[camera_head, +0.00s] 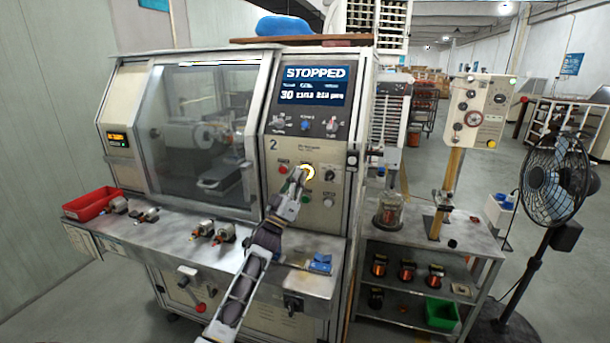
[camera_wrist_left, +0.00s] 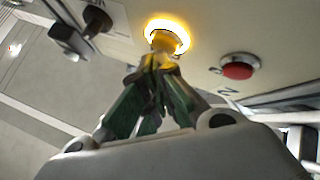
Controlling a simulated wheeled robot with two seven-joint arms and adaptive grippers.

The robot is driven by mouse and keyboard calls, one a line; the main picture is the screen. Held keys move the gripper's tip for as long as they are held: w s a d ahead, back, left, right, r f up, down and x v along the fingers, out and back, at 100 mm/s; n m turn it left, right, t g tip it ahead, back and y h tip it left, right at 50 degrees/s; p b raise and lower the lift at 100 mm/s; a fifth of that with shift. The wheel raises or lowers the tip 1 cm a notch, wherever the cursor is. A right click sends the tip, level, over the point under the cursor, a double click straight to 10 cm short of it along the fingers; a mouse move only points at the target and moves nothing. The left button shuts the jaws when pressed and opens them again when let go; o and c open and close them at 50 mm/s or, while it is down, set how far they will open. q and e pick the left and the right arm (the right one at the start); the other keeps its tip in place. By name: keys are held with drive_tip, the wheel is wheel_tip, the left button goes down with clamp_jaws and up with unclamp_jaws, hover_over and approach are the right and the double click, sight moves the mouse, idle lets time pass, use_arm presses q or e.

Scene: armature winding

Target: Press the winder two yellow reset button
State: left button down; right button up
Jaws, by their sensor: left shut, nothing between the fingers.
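The winder (camera_head: 210,130) is a large beige machine with a "2" on its panel and a screen (camera_head: 315,86) reading STOPPED. Its yellow reset button (camera_head: 309,171) has a glowing ring and sits mid-panel. In the left wrist view the yellow button (camera_wrist_left: 168,36) is lit, right at the fingertips. My left gripper (camera_head: 298,177) is shut and empty, with its tips at the button; they seem to touch it, and they hide part of it. In the left wrist view the closed fingers (camera_wrist_left: 160,62) point at the button's lower edge. My right gripper is not in view.
A red button (camera_head: 283,169) is left of the yellow one, and a black knob (camera_head: 330,175) right of it. The ledge below holds a red bin (camera_head: 92,203), small motor parts and a blue item (camera_head: 320,263). A steel cart (camera_head: 415,250) and a fan (camera_head: 552,185) stand at right.

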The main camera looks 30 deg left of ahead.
use_arm(q)
drive_tip(key=shift+w+a+r, duration=0.1)
drive_tip(key=shift+w, duration=0.3)
idle(0.8)
drive_tip(key=shift+s, duration=0.4)
idle(0.4)
drive_tip(key=s+d+p, duration=0.1)
drive_tip(key=s+p, duration=0.1)
drive_tip(key=s, duration=0.3)
drive_tip(key=shift+s+d+p, duration=0.35)
drive_tip(key=shift+s, duration=0.05)
idle(0.9)
